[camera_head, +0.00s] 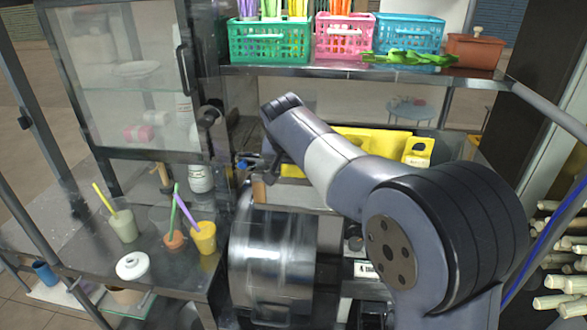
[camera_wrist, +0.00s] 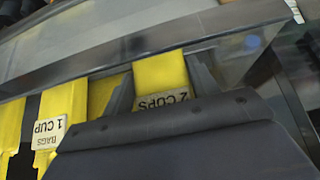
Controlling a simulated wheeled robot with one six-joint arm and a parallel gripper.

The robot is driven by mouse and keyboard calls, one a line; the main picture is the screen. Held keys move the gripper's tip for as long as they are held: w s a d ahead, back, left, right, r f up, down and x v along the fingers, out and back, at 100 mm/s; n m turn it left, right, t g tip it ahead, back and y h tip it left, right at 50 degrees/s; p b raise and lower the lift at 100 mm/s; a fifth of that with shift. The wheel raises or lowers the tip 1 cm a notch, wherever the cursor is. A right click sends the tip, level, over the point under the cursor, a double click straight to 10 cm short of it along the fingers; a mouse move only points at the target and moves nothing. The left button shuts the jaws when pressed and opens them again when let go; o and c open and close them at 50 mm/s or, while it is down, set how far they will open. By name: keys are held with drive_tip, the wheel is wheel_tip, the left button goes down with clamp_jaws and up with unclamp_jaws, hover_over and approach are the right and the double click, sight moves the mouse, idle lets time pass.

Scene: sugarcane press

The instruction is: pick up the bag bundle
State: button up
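Yellow bag bundles lie side by side beyond my wrist in the wrist view. One bundle (camera_wrist: 158,68) has an upside-down "2 CUPS" tag; another bundle (camera_wrist: 62,103) on the left has a "BAGS 1 CUP" tag. My gripper (camera_wrist: 165,80) has its dark fingers apart, one on each side of the "2 CUPS" bundle. I cannot tell whether the fingers touch it. In the head view, yellow bundles (camera_head: 375,143) show behind my arm, with a tagged yellow piece (camera_head: 416,151) at the right.
A steel press drum (camera_head: 270,262) stands below my arm. A shelf (camera_head: 340,70) above carries green, pink and blue baskets. Cups with straws (camera_head: 203,237) and a white-lidded jar (camera_head: 132,266) stand at the left. Cane sticks (camera_head: 565,282) are stacked at the right.

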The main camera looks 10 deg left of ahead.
drive_tip(key=c, duration=0.6)
drive_tip(key=shift+r, duration=0.15)
